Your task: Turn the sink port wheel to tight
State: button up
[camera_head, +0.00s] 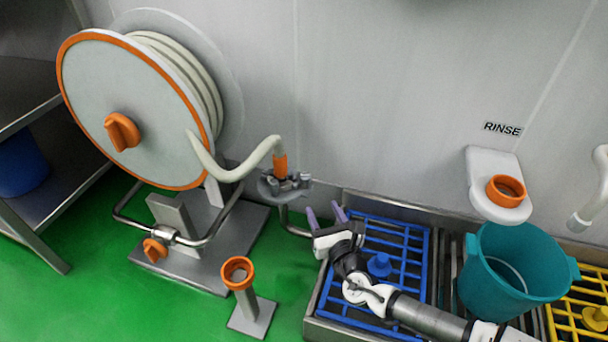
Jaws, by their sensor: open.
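A grey lobed fitting (270,187), which looks like the port wheel, sits on a bent metal pipe (285,216) left of the sink's back corner. The cream hose (240,168) ends there in an orange collar (280,164) above the fitting. The wheel's tightness cannot be told from here. My gripper (325,215), with two purple fingers, is open and empty. It is below and right of the fitting in the picture, apart from it, over the sink's left end. My arm reaches in from the lower right.
The metal sink (346,195) holds a blue grate (405,232), a teal bucket (515,268) and a yellow grate (570,310). The hose reel (85,90) and its valve with an orange knob (154,250) stand left. An orange-topped post (238,272) stands on the green floor.

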aim_at(307, 179)
jog(key=shift+n, duration=0.3)
jog(key=b+x, duration=0.1)
jog(key=x, duration=0.3)
jog(key=b+x, duration=0.1)
jog(key=x, duration=0.4)
jog(key=b+x, duration=0.1)
jog(key=x, duration=0.3)
jog(key=shift+w+a+r, duration=0.2)
jog(key=shift+w+r, duration=0.1)
jog(key=shift+r, duration=0.05)
